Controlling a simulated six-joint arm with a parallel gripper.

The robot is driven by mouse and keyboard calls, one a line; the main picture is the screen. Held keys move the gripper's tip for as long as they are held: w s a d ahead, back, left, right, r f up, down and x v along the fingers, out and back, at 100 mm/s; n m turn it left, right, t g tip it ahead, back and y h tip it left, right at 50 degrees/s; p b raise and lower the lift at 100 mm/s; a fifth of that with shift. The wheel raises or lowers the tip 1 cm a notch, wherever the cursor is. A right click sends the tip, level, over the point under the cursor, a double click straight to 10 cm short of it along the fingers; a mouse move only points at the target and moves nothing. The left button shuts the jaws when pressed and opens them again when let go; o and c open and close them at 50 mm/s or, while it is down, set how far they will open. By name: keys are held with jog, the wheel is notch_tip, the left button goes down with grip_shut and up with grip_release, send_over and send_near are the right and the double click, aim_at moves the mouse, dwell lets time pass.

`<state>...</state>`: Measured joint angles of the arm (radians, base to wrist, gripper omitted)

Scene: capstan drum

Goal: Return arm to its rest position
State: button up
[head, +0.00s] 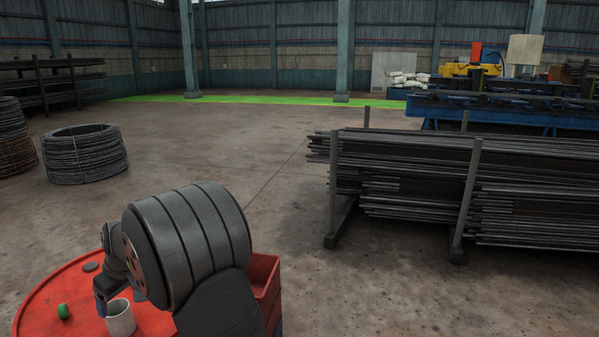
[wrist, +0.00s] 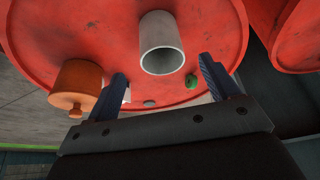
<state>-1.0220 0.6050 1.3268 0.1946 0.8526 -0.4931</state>
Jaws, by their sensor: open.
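My gripper (wrist: 162,66) is open and empty in the wrist view, its two blue fingers spread wide over the red drum top (wrist: 60,25). A pale open cylinder, like a cup (wrist: 162,45), stands on the drum, seen beyond and between the fingers. A small green object (wrist: 192,81) lies near the right finger, and a flat grey disc (wrist: 149,103) lies between the fingers. In the head view, the gripper is at lower left, close to the cup (head: 120,318); a blue finger shows, the rest is partly hidden by my arm. Whether it touches the cup is unclear.
An orange lidded pot (wrist: 77,86) is left of the gripper in the wrist view. A red bin (head: 265,275) stands right of my arm. A rack of dark bars (head: 410,185) is at right, wire coils (head: 85,155) at left. Open floor lies between.

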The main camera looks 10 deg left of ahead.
aim_at(120, 316)
jog(key=x, duration=0.9)
jog(key=shift+d+f, duration=0.1)
notch_tip(120, 316, up, 5)
jog(key=shift+w+d+f, duration=0.1)
jog(key=w+d+r, duration=0.6)
jog(key=d+r, duration=0.1)
jog(key=d, duration=0.3)
jog(key=w+d+f+m+t+h, duration=0.15)
jog(key=w+d+m, duration=0.45)
jog(key=w+d, duration=1.65)
jog(key=w+d+m+t+h, duration=0.1)
jog(key=w+d+m, duration=0.2)
jog(key=d, duration=1.2)
jog(key=w+d+f+m+t+h, duration=0.1)
jog(key=w+d+m, duration=0.2)
jog(key=w+d, duration=0.4)
jog(key=d, duration=0.8)
jog(key=shift+w+m, duration=0.35)
jog(key=shift+m, duration=0.05)
